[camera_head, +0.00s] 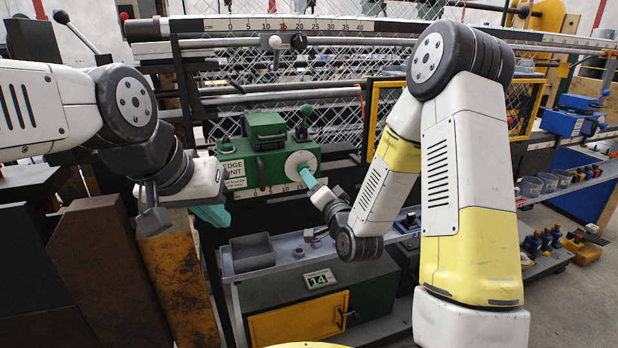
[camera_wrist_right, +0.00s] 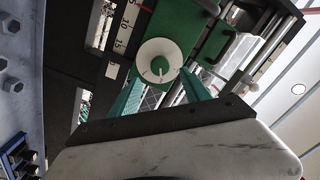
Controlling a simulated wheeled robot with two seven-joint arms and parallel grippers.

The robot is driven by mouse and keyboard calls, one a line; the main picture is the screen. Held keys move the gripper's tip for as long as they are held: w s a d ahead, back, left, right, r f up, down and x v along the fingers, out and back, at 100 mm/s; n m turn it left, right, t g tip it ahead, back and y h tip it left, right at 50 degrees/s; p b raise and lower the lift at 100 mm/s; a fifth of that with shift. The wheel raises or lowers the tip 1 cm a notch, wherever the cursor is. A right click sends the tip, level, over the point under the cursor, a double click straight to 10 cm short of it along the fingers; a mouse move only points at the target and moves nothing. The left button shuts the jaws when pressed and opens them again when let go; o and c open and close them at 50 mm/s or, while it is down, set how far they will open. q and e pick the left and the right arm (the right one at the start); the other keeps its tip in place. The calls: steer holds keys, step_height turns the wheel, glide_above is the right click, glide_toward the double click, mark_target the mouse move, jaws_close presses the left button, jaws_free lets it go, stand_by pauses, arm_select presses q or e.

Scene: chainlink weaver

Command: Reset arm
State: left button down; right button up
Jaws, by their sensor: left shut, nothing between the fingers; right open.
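My right gripper (camera_head: 308,178) reaches from the right toward the unit's pale round dial (camera_head: 301,164). In the right wrist view, its two teal fingers (camera_wrist_right: 160,84) stand apart, with the dial (camera_wrist_right: 160,60) showing between and beyond their tips. I cannot tell whether the fingers touch the dial.
A ruled rail (camera_head: 285,25) runs across the top, before chain-link mesh. A grey open bin (camera_head: 252,253) sits on the shelf below the green unit. A dark cabinet with a yellow door (camera_head: 298,320) stands underneath. Brown and black panels (camera_head: 110,275) stand close below my left arm.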

steer(key=shift+s+d, duration=0.15)
steer(key=shift+s, duration=0.25)
steer(key=s+d+r+n+g+h, duration=0.3)
steer(key=s+d+r+n+g, duration=0.25)
steer(key=s+d+r, duration=0.25)
steer(key=s+d+r+g, duration=0.1)
steer(key=s+g, duration=0.1)
steer(key=s, duration=0.8)
steer(key=s+d+r+n+g, duration=0.1)
steer(key=s+d+g, duration=0.1)
steer(key=s, duration=0.8)
steer(key=shift+d+g+h, duration=0.15)
steer(key=shift+g+h, duration=0.25)
steer(key=shift+g, duration=0.45)
